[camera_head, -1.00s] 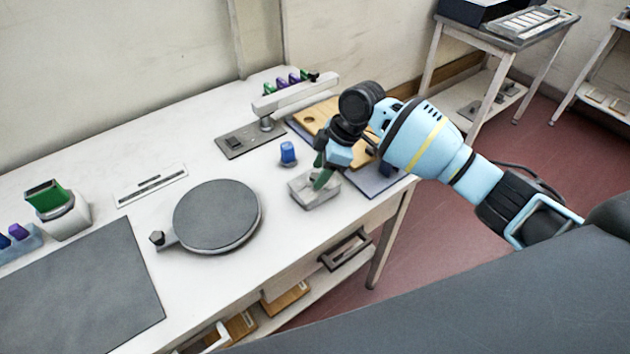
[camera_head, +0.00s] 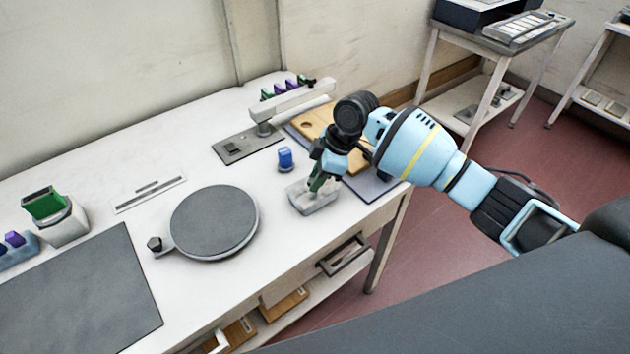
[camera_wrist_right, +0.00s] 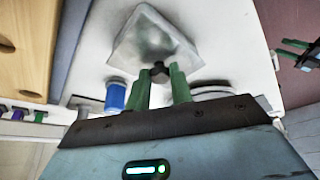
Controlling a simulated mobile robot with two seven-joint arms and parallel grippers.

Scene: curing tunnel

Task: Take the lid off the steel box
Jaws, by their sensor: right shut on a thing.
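The steel box (camera_head: 313,201) is a small pale grey box near the front right of the white table. My right gripper (camera_head: 317,184) is above it, its green fingers pointing down at its top. In the right wrist view the green fingers (camera_wrist_right: 160,78) are shut on a small dark knob (camera_wrist_right: 159,70) on the lid. The pale, square-edged lid (camera_wrist_right: 155,42) fills the area beyond the fingers. I cannot tell whether the lid is apart from the box.
A blue capped bottle (camera_head: 285,158) stands just behind the box. A round grey plate (camera_head: 214,222) lies to its left. A wooden board (camera_head: 318,122) and a grey stand (camera_head: 248,143) are behind. The table's front edge is close to the box.

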